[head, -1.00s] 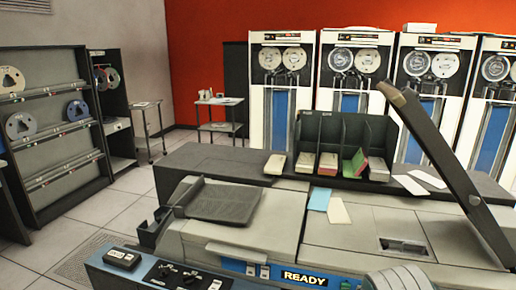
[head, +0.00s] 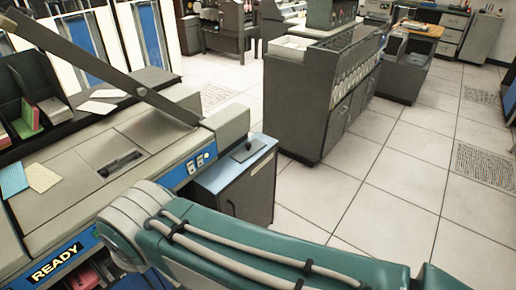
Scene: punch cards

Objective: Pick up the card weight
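A small dark object with an upright knob or handle (head: 247,149) sits on the blue top of a low cabinet (head: 232,172) at the right end of the card machine. It may be the card weight, but it is too small to tell. My teal arm crosses the bottom of the head view, with its pale rounded joint at the machine's front. My gripper is out of view, so what it holds cannot be seen.
The card machine (head: 80,177) fills the left, with a raised slanting dark bar (head: 100,65), a READY panel (head: 57,262) and cards (head: 42,178) on top. A long grey card cabinet (head: 310,90) stands beyond. The tiled floor (head: 400,180) at right is clear.

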